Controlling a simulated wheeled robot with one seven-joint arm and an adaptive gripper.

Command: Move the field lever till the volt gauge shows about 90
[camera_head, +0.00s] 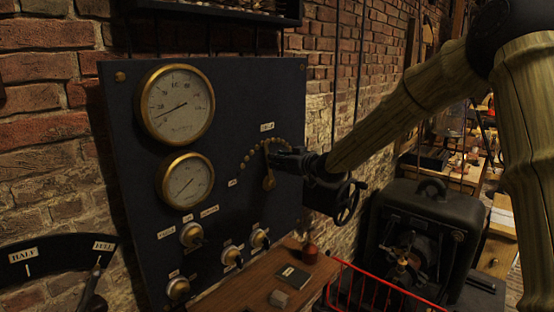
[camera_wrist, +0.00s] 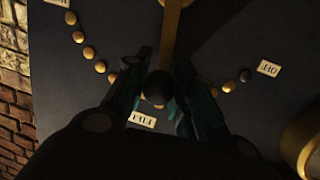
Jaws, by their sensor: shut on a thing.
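The field lever is a brass arm (camera_head: 269,182) on a dark upright panel (camera_head: 130,130), beside an arc of brass studs (camera_head: 247,158). In the wrist view the brass arm (camera_wrist: 172,18) runs down to a dark round knob (camera_wrist: 158,86). My gripper (camera_head: 275,157) reaches in from the right; in the wrist view its fingers (camera_wrist: 160,100) are closed around the knob. Two brass-rimmed gauges, an upper one (camera_head: 185,90) and a lower one (camera_head: 190,170), sit left of the lever. The upper needle points to the lower left. Their names and exact readings are too small to tell.
Several knobs, one of them a switch (camera_head: 192,235), line the panel's bottom. A wooden shelf (camera_head: 240,290) below holds small things. A black machine (camera_head: 420,225) and a red wire basket (camera_head: 370,285) stand right. A half-to-full quadrant (camera_head: 60,250) is at left.

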